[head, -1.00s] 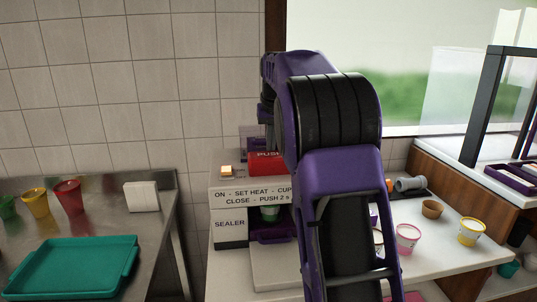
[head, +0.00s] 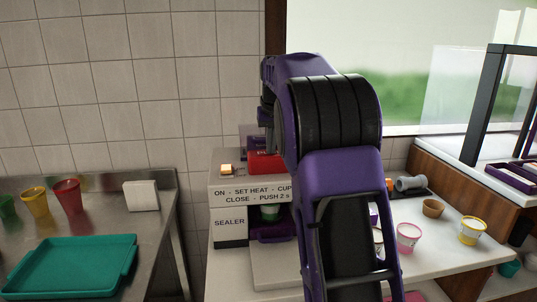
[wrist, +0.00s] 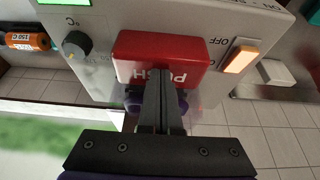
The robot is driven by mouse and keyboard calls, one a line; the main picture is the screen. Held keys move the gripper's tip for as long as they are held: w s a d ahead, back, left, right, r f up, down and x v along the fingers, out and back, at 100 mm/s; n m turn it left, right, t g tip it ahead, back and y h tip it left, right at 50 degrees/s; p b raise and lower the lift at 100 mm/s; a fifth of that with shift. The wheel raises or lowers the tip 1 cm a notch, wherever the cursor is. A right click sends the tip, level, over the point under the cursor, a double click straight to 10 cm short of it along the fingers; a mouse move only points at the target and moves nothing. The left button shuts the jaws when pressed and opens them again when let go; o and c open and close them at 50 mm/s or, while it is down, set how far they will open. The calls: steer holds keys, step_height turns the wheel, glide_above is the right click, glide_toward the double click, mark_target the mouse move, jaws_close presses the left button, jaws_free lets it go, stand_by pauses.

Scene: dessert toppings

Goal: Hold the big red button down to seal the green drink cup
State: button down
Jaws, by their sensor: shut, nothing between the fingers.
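The big red button (head: 264,163), marked PUSH, sits on top of the grey and white sealer (head: 230,225). In the wrist view the red button (wrist: 165,52) fills the upper middle. My gripper (wrist: 160,76) is shut and empty, its fingertips at the button's near edge, over the lettering. I cannot tell for certain whether they touch or press it. In the head view my arm hides the fingers and part of the button.
An orange switch (wrist: 240,58) is beside the button, and a black dial (wrist: 77,44) is on its other side. A teal tray (head: 70,265) and several cups stand on the left counter. A pink cup (head: 408,236) and a yellow cup (head: 472,230) stand right of my arm.

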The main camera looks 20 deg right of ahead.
mark_target(272, 159)
steer(key=shift+s+f+b, duration=0.1)
steer(key=shift+f+b, duration=0.65)
steer(key=shift+f, duration=0.85)
stand_by(0.7)
steer(key=shift+s, duration=0.1)
stand_by(0.8)
steer(key=shift+s+a+r+b, duration=0.2)
steer(key=shift+s+b, duration=0.2)
steer(key=shift+s, duration=0.15)
steer(key=shift+s+a+r, duration=0.1)
steer(key=shift+s+r, duration=0.2)
steer(key=shift+s, duration=0.2)
steer(key=shift+s+a+r, duration=0.1)
steer(key=shift+s+r, duration=0.15)
steer(key=shift+s, duration=0.25)
steer(key=shift+r, duration=0.2)
